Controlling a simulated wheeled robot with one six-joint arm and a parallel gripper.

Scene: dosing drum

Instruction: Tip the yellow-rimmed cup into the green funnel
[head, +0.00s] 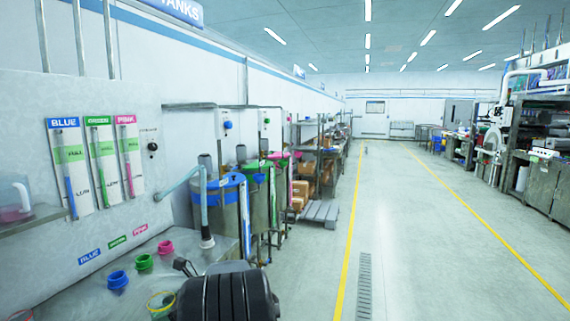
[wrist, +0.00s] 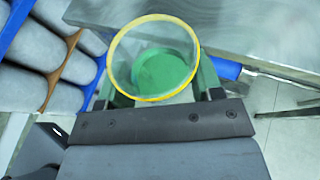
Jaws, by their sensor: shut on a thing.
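My gripper (wrist: 157,90) is shut on the yellow-rimmed cup (wrist: 118,50), one finger on each side of it. The cup is clear-walled and has green material low inside; its mouth faces the wrist camera. In the head view the yellow-rimmed cup (head: 160,300) shows at the bottom edge, partly hidden by my dark arm. The green funnel (head: 144,262) sits on the grey metal top (head: 195,262), farther back than the cup and apart from it. The funnel cannot be made out in the wrist view.
A blue funnel (head: 117,282) and a pink funnel (head: 165,247) flank the green one. A hose with a dark nozzle (head: 206,241) hangs to the right. A jug (head: 15,199) stands on a shelf at left. Grey cylinders (wrist: 40,45) with coloured edges lie left in the wrist view.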

